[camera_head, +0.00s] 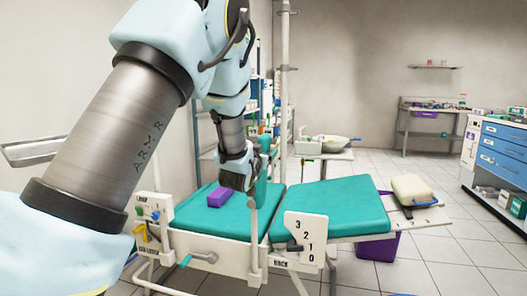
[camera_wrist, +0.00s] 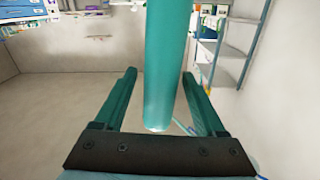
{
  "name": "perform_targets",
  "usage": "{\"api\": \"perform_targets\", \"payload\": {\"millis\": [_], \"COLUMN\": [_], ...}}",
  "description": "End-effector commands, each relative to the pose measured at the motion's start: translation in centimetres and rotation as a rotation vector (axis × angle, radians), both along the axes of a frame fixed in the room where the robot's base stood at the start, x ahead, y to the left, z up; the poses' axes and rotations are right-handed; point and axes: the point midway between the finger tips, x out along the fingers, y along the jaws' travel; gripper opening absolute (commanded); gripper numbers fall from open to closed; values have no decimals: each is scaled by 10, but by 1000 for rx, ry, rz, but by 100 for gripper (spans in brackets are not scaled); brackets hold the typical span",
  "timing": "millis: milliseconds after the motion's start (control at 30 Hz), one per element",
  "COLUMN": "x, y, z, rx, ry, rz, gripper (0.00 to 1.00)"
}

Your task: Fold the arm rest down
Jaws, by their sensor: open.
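The arm rest (camera_head: 262,188) appears as a narrow teal pad standing upright at the near side of the teal dental chair (camera_head: 342,208), above a white post. It is partly hidden by my wrist in the head view. In the wrist view the teal arm rest (camera_wrist: 168,60) runs lengthwise between the two fingers of my gripper (camera_wrist: 160,76). The fingers are open on either side of it, with a visible gap at each side. In the head view my gripper is close beside the arm rest, and its fingers are hard to make out.
A purple block (camera_head: 220,197) lies on the seat beneath my wrist. A white plate numbered 3 to 0 (camera_head: 306,238) and a control panel (camera_head: 153,207) are on the chair's near side. A shelf rack (camera_wrist: 228,48) stands behind.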

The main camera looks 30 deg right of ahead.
Motion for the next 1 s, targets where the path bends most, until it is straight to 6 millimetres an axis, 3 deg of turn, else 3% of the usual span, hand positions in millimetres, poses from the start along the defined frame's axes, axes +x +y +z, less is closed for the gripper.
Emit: {"api": "perform_targets", "payload": {"millis": [300, 900, 1000], "x": [2, 2, 2], "y": [-1, -1, -1], "z": [0, 0, 0], "rx": [1, 0, 0], "ry": [1, 0, 0], "rz": [1, 1, 1], "gripper": [72, 5, 0]}}
